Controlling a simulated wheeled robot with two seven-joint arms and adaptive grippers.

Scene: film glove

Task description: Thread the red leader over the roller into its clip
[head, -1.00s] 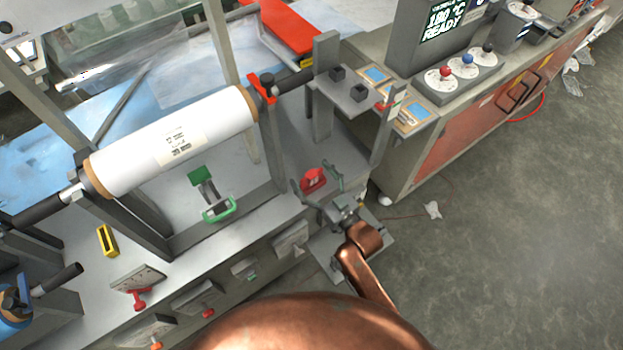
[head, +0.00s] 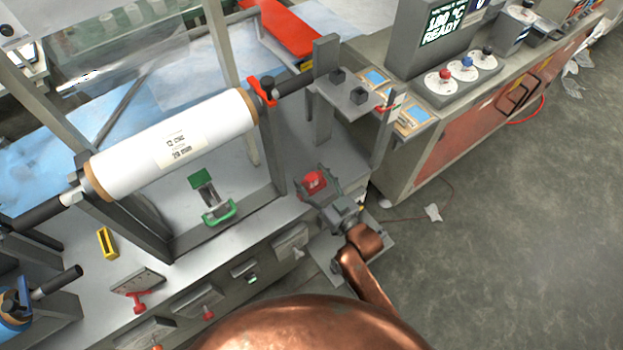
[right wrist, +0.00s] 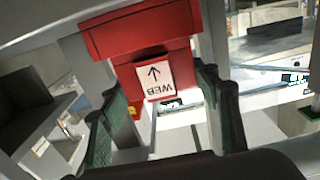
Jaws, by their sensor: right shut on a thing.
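The red leader (head: 314,181) is a small red block at the bench's right front. In the right wrist view the leader (right wrist: 188,50) has a white label with an arrow and the word WEB. My right gripper (head: 318,186) is shut on the leader, a finger on each side; its green-padded fingers (right wrist: 165,112) frame the leader's lower part in the wrist view. A large white roll (head: 172,142) lies across the frame, left of the gripper. A green-handled clip-like fitting (head: 216,208) sits on the bench below the roll. My left gripper is out of view.
A grey post (head: 326,85) and a small shelf (head: 350,95) stand behind the gripper. A control cabinet (head: 440,150) is at right. A yellow block (head: 107,242) and red-handled levers (head: 138,300) are at the left front.

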